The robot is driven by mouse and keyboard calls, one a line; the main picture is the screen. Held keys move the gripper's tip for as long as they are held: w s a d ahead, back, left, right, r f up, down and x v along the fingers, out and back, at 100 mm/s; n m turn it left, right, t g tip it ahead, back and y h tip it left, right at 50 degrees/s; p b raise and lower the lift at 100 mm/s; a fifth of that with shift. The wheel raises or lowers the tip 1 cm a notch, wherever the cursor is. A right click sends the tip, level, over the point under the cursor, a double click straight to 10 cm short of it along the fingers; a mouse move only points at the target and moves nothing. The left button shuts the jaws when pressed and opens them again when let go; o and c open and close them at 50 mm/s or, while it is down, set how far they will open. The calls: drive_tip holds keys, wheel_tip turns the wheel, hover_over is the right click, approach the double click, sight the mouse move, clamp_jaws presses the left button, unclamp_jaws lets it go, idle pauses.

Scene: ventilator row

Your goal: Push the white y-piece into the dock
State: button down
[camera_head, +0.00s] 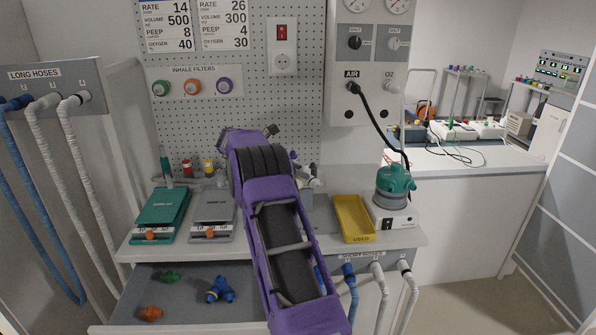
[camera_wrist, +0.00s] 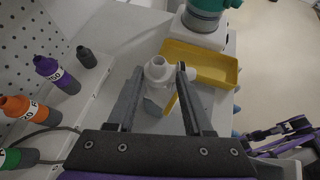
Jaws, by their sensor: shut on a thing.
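The white y-piece (camera_wrist: 158,72) stands between the two fingers of my gripper (camera_wrist: 160,74) in the wrist view, its round open end facing the camera and a short branch pointing right by the right finger. My gripper is shut on it. Below it is a grey, partly see-through shape with a yellow strip beside it; I cannot tell whether this is the dock or whether the y-piece touches it. In the head view a bit of white (camera_head: 313,181) shows just right of my purple arm, above a grey block (camera_head: 319,212). My arm hides the fingertips there.
A yellow tray (camera_head: 353,218) marked USED lies right of my arm, beside a green-topped humidifier (camera_head: 392,186). Several capped bottles (camera_wrist: 56,74) stand on the left in the wrist view. Two test lungs (camera_head: 161,214) lie left on the counter, above an open drawer (camera_head: 190,312).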

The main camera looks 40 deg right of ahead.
drive_tip(key=shift+f, duration=0.15)
drive_tip(key=shift+c, duration=1.1)
unclamp_jaws()
